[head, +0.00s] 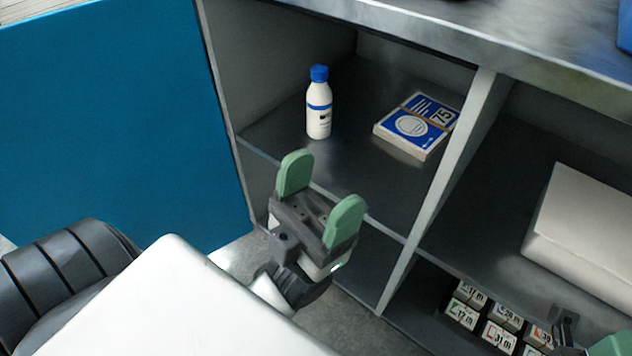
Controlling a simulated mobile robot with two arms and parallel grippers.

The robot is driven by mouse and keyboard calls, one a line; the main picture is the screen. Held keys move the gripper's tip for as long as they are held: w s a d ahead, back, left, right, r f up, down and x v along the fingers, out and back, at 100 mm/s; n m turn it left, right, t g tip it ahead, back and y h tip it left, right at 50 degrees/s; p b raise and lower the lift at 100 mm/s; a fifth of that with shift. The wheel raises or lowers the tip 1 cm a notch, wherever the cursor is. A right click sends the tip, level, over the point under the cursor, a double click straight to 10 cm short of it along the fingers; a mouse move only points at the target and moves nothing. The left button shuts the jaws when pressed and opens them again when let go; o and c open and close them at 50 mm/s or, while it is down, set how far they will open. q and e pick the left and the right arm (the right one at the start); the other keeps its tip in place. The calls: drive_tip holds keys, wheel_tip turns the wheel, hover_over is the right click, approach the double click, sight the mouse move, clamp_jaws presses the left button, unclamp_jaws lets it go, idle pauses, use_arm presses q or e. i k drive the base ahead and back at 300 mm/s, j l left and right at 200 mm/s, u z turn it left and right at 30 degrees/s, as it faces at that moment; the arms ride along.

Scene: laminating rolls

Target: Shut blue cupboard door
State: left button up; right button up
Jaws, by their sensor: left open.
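The blue cupboard door (105,120) stands open at the left, swung out from the left side of the grey cupboard. Its lower edge is partly hidden behind my white arm link. My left gripper (319,198) is open and empty, with its two green fingertips apart. It shows in front of the open compartment, to the right of the door and apart from it in the picture. Only a small part of my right gripper (606,345) shows at the bottom right corner, so its jaws cannot be judged.
In the open compartment stand a white bottle with a blue cap (319,108) and a banded blue-and-white stack (416,124). A pale box (585,225) lies in the right compartment, above several small labelled boxes (500,336). A grey worktop (500,35) overhangs the compartments.

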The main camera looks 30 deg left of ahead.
sight(109, 113)
drive_tip(key=k+j+z, duration=0.3)
drive_tip(key=k+j, duration=0.6)
drive_tip(key=k+j+z, duration=0.3)
drive_tip(key=k+j, duration=0.6)
drive_tip(key=j+z, duration=0.1)
drive_tip(key=j, duration=0.35)
drive_tip(key=k+j+z, duration=0.1)
drive_tip(key=j, duration=0.4)
drive_tip(key=k+j+z, duration=0.1)
drive_tip(key=j, duration=0.35)
drive_tip(key=k+j+z, duration=0.1)
drive_tip(key=j, duration=0.35)
drive_tip(key=k+j+z, duration=0.1)
drive_tip(key=j, duration=0.8)
drive_tip(key=k+j, duration=0.1)
drive_tip(key=j, duration=0.35)
drive_tip(key=k+j, duration=0.1)
drive_tip(key=j, duration=0.2)
drive_tip(key=k+j+u, duration=0.15)
drive_tip(key=j, duration=0.5)
drive_tip(key=k+u, duration=0.05)
